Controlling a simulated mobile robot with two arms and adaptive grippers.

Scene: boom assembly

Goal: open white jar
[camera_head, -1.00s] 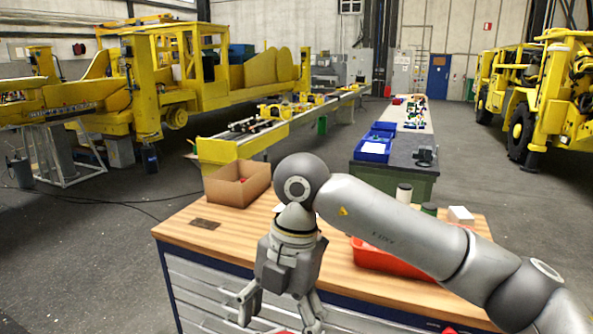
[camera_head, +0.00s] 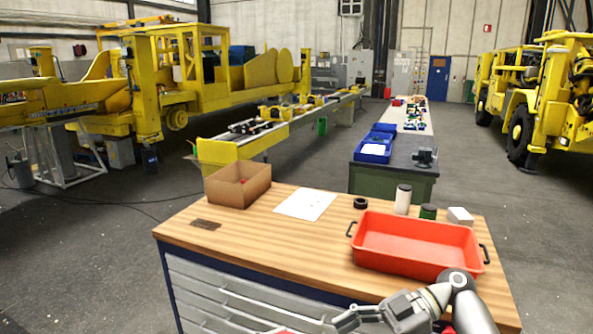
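The white jar (camera_head: 403,199) stands upright near the back right of the wooden workbench, with a dark lid on top. It is behind the red tray, and nothing touches it. My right gripper (camera_head: 345,320) is low at the bottom of the view, over the bench's front edge, pointing left. It is well in front of and apart from the jar. Its lower part is cut off by the picture edge, so its opening is unclear. My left gripper is not in view.
A red tray (camera_head: 418,268) with dark handles lies between my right arm and the jar. A green jar (camera_head: 428,211), a white box (camera_head: 460,215) and a black ring (camera_head: 360,203) are near the white jar. A cardboard box (camera_head: 238,192) and paper (camera_head: 306,204) lie left.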

